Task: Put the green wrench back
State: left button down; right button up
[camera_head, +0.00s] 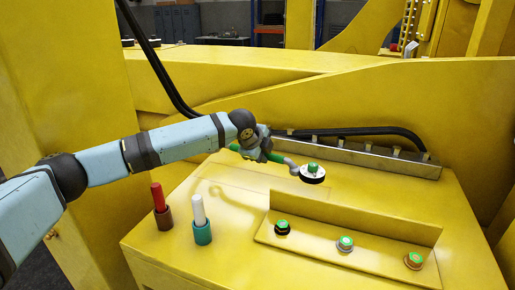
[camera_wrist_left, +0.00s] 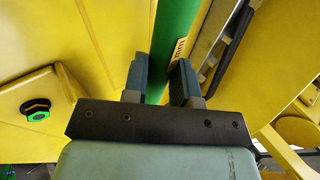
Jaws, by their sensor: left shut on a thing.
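The green wrench (camera_head: 278,158) is held over the yellow box top in the head view. My left gripper (camera_head: 263,152) is shut on its green handle. The wrench's grey head points right, to a bolt with a green top and a dark round base (camera_head: 312,173); I cannot tell whether it touches or encloses the bolt. In the left wrist view the green handle (camera_wrist_left: 178,35) runs between the two fingers of the left gripper (camera_wrist_left: 160,85). My right gripper is not in view.
A red marker-like tool (camera_head: 158,198) and a white one (camera_head: 199,212) stand in holders at the left front. A yellow angle bracket (camera_head: 335,218) with three green-topped bolts lies at the front right. Black hoses (camera_head: 350,131) run behind. The box top's middle is clear.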

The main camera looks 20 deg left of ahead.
pick_arm(q)
jog(key=shift+w, duration=0.1)
jog(key=shift+f, duration=4.15)
jog(key=c, duration=0.8)
grip_release()
jog(key=shift+s, duration=0.25)
